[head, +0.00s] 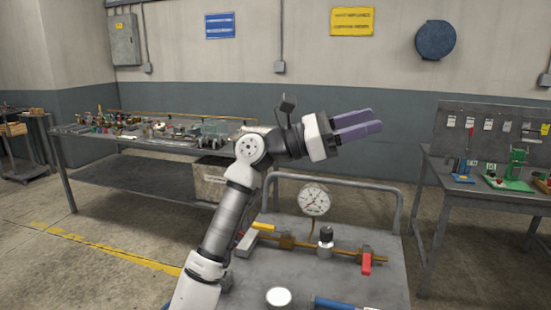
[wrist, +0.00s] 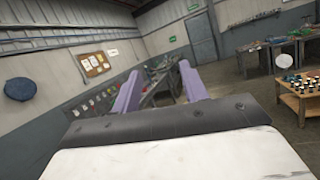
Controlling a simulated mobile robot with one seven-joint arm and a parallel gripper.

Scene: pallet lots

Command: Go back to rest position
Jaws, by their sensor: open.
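My gripper (head: 376,124) is raised in the middle of the head view, pointing to the right, above the back of a grey cart (head: 380,286). Its two purple fingers are apart and hold nothing. In the wrist view the fingers of my gripper (wrist: 157,82) stand apart with a clear gap between them, and the room shows beyond. Nothing touches the fingers in either view.
The cart carries a pressure gauge (head: 314,199), a brass pipe with a red-handled valve (head: 366,262) and a back rail (head: 340,180). A long cluttered bench (head: 130,170) stands behind at left. A workbench (head: 490,199) stands at right. Open floor lies at left.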

